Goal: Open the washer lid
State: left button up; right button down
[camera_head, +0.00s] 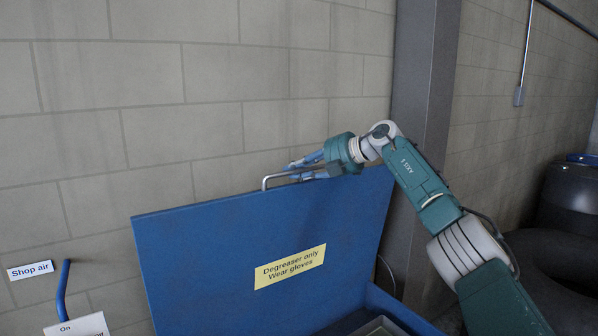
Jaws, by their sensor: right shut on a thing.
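The washer lid (215,265) is a blue panel with a yellow label reading "Degreaser only Wear gloves" (290,267). It stands raised and tilted up toward the wall, with the blue washer body (385,306) partly in view below it. A metal handle (265,182) sits at the lid's top edge. My right gripper (300,171) is shut on this handle, its fingers reaching from the right. The left gripper is not in view.
A grey block wall (150,120) stands close behind the lid. A dark steel column (415,80) rises behind my right arm. Black drums or tires (570,195) stand at the right. A blue pipe (62,290) and a "Shop air" sign (30,270) are at lower left.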

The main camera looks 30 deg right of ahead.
jog(key=shift+s+d+f, duration=0.1)
jog(key=shift+f, duration=0.1)
jog(key=c, duration=2)
grip_release()
jog(key=o, duration=0.4)
jog(key=shift+w, duration=0.25)
jog(key=shift+s+r, duration=0.1)
jog(key=shift+s, duration=0.05)
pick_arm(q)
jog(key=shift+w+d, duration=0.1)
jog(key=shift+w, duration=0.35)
pick_arm(e)
jog(key=v, duration=1.1)
jog(key=shift+s+d+r, duration=0.1)
jog(key=shift+s+d, duration=0.1)
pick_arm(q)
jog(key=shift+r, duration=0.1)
pick_arm(e)
jog(key=shift+d, duration=0.1)
